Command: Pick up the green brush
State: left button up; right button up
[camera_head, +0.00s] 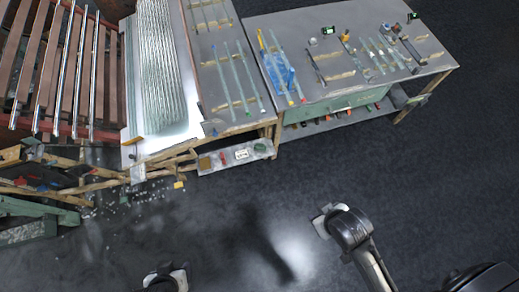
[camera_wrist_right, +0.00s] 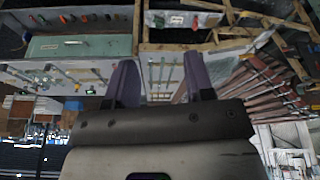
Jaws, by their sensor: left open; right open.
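A small dark green object (camera_head: 260,147), which looks like the green brush, lies at the right end of a narrow grey shelf (camera_head: 210,170) on the front of the bench. Its bristles are too small to make out. In the right wrist view the shelf with its white label (camera_wrist_right: 176,20) shows at the top. My left gripper (camera_head: 167,270) is open at the bottom edge, over the floor, well away from the shelf. My right gripper (camera_head: 324,220) is over the floor, right of and nearer than the shelf; its two fingers (camera_wrist_right: 160,80) are apart and empty.
A brown block (camera_head: 204,163) and a red item (camera_head: 222,159) share the shelf. Glass tubes lie on the bench (camera_head: 350,25) above a green drawer (camera_head: 335,104). A rack of tubes (camera_head: 65,70) stands at left. The dark floor (camera_head: 230,220) is largely clear.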

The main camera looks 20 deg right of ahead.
dwell(0.3)
jog(key=shift+o, duration=1.4)
jog(key=shift+s+f, duration=0.1)
jog(key=shift+s, duration=0.1)
